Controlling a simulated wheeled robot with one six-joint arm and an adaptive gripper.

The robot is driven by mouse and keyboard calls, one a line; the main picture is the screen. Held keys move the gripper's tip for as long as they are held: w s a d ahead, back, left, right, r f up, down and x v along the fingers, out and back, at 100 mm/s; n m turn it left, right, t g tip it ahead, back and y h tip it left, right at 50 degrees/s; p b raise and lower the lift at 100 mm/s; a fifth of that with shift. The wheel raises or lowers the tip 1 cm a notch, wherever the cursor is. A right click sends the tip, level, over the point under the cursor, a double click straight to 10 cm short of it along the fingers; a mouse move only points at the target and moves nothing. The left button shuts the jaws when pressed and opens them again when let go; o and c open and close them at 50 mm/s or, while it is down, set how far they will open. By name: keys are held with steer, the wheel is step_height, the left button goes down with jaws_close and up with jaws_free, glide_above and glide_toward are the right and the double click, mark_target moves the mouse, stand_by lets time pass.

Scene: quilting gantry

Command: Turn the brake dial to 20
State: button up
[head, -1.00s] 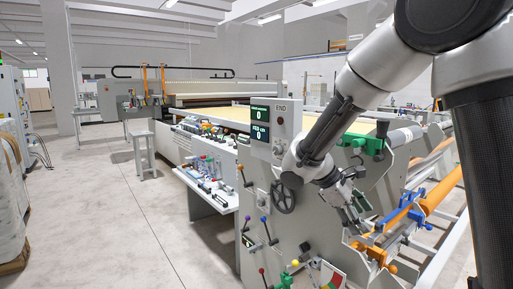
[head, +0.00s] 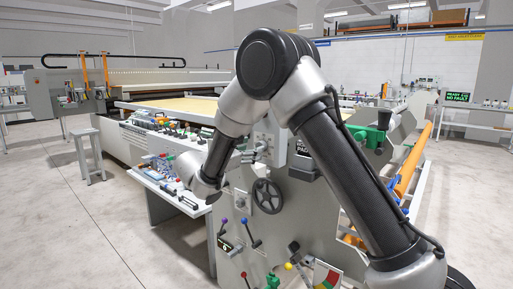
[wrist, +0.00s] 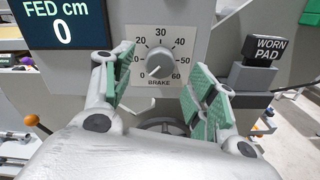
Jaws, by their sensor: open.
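The brake dial (wrist: 160,64) is a small grey round knob on a white plate marked 0 to 60 in the wrist view. Its pale pointer line appears to aim down left, near 0. My gripper (wrist: 157,72) is open, with its green-padded fingers to the left and right of the dial. No contact with the knob shows, and the left finger covers part of the 10 mark. In the head view my gripper (head: 255,154) is at the machine's end panel, where my arm hides the dial.
A dark "FED cm 0" display (wrist: 63,25) is up left of the dial. A black "WORN PAD" block (wrist: 265,50) stands to its right. A black handwheel (head: 267,196) and coloured levers (head: 250,232) are lower on the panel.

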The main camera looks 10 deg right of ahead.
steer(key=shift+x, duration=2.4)
steer(key=c, duration=1)
